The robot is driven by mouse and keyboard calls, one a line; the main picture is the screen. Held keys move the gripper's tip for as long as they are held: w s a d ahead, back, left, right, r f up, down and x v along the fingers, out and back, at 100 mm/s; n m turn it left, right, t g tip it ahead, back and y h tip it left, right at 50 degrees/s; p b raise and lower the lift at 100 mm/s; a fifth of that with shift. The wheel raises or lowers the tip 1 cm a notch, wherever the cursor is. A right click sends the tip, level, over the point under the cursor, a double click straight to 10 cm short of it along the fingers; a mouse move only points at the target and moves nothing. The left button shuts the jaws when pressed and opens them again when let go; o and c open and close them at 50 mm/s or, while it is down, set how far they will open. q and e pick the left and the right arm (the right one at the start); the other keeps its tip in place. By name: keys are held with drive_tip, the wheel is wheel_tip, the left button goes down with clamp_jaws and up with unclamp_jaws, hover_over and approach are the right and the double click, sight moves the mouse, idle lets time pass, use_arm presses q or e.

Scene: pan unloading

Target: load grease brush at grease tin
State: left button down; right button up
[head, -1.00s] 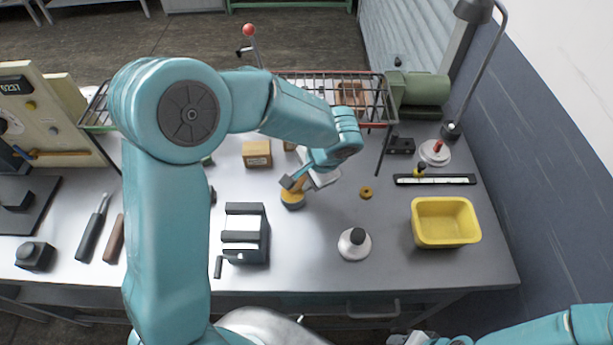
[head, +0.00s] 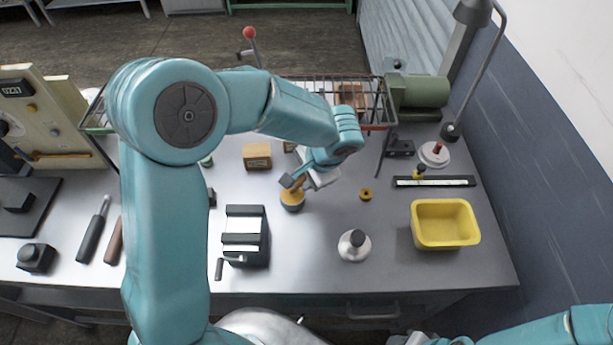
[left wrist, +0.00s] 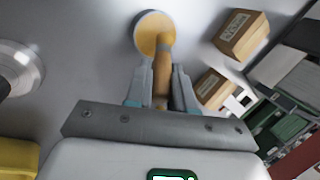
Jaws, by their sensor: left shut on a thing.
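The grease tin (head: 293,204) is a small round tin with yellow-orange grease inside, standing on the grey bench near the middle. It also shows in the left wrist view (left wrist: 146,32). My left gripper (head: 297,184) is just above the tin, shut on the brush, whose wooden handle (left wrist: 161,92) runs between the fingers. The brush's lower end overlaps the tin's opening; I cannot tell how deep it reaches, and the bristles are hidden. My right arm (head: 540,330) enters at the lower right; its gripper does not clearly show.
A black vise (head: 245,236) stands left of the tin. A cardboard box (head: 257,156) lies behind it. A silver domed thing (head: 354,245), an orange ring (head: 366,193) and a yellow bin (head: 446,224) are to the right. A wire basket (head: 325,92) stands behind.

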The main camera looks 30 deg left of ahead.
use_arm(q)
drive_tip(key=shift+r+p, duration=1.75)
drive_tip(key=shift+r, duration=1.3)
